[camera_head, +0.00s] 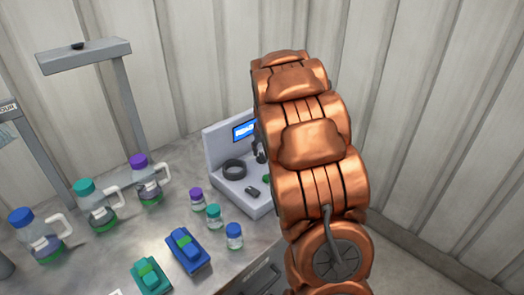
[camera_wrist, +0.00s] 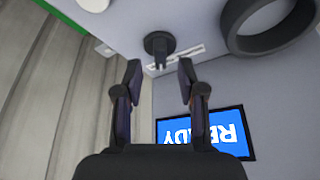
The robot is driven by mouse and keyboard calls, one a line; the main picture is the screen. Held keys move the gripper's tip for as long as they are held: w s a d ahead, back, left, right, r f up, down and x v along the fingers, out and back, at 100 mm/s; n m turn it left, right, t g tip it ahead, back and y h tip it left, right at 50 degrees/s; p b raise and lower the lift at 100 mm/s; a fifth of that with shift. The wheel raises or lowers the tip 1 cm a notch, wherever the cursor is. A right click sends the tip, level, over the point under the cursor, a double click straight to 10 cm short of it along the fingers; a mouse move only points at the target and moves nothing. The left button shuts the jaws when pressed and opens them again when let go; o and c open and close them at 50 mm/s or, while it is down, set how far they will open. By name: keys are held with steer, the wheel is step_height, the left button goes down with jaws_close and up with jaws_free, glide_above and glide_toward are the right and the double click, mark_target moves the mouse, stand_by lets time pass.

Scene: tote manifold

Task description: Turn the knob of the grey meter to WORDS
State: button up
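The grey meter (camera_head: 216,146) stands on the bench in the head view, with a lit blue screen (camera_head: 244,131) on its upright back. The screen (camera_wrist: 205,131) reads READY, upside down in the wrist view. A black knob (camera_wrist: 160,45) with a raised bar shows on the meter's grey face in the wrist view, just beyond the fingertips. A pale label strip lies beside it, too small to read. My gripper (camera_wrist: 160,70) is open and empty, its two fingers either side of the line to the knob, apparently not touching it. In the head view my arm hides part of the meter.
A black ring (camera_head: 234,170) sits on the meter's base. Small capped jars (camera_head: 214,216) stand in front, with handled bottles (camera_head: 98,207) at the left. Blue (camera_head: 187,249) and teal (camera_head: 151,276) blocks lie nearer. A grey stand (camera_head: 128,97) rises behind the bottles.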

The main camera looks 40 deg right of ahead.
steer(key=shift+x, duration=1.3)
jaws_close()
